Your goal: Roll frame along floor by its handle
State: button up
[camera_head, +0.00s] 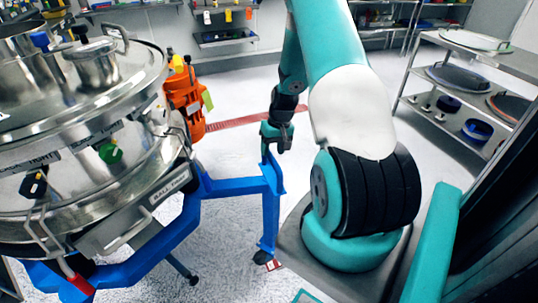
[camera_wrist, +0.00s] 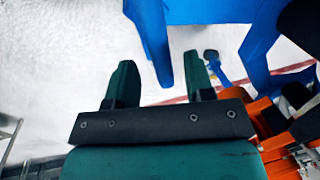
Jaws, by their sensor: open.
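The blue frame (camera_head: 238,187) stands on the floor and carries a large steel sifter (camera_head: 85,120). Its upright end post (camera_head: 270,212) is at the frame's right end. My gripper (camera_head: 277,146) is just above the top of that post, pointing down. In the wrist view my gripper (camera_wrist: 158,62) has its two green fingers apart. A blue bar of the frame (camera_wrist: 152,30) appears between the fingertips. I cannot tell whether it is inside the jaws or beyond them. No finger is seen closed on the frame.
An orange motor unit (camera_head: 186,100) stands behind the sifter, and orange parts show in the wrist view (camera_wrist: 285,155). Shelves with lids (camera_head: 465,85) stand at the right. Pale floor (camera_head: 235,240) is open around the post, with a red strip (camera_head: 240,120) behind.

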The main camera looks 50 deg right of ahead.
jog(key=shift+w+a+f, duration=0.1)
jog(key=shift+f, duration=0.45)
jog(key=shift+w+a+f, duration=0.1)
jog(key=shift+f, duration=0.4)
